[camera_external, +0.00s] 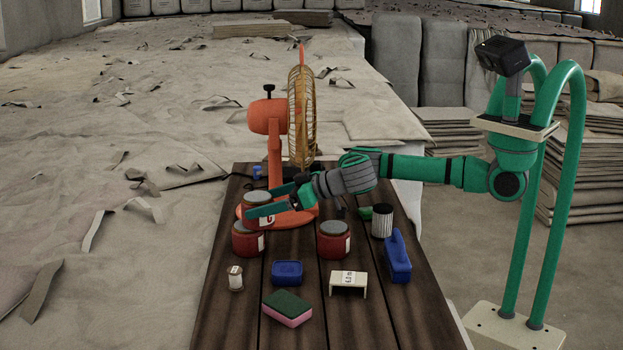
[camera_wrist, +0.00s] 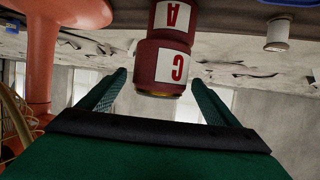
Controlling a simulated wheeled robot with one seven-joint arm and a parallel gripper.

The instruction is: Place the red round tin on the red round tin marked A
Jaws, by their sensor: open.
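A red round tin (camera_external: 254,199) with a white label marked C shows between my gripper's fingers; the wrist view shows this C tin (camera_wrist: 152,60) upside down. The red round tin marked A (camera_external: 246,243) is below it; the A tin (camera_wrist: 161,38) is at the top of the inverted wrist view. The C tin appears stacked on A, slightly off-centre; their contact line is partly hidden. My gripper (camera_external: 261,200) is open around the C tin. In the wrist view my gripper (camera_wrist: 158,80) has a visible gap on each side of it.
An orange fan (camera_external: 272,120) stands close behind my gripper. Another red tin (camera_external: 333,241), a blue box (camera_external: 287,272), a small jar (camera_external: 235,280), a sponge (camera_external: 287,308) and a blue brush-like item (camera_external: 397,256) are on the wooden table (camera_external: 240,325).

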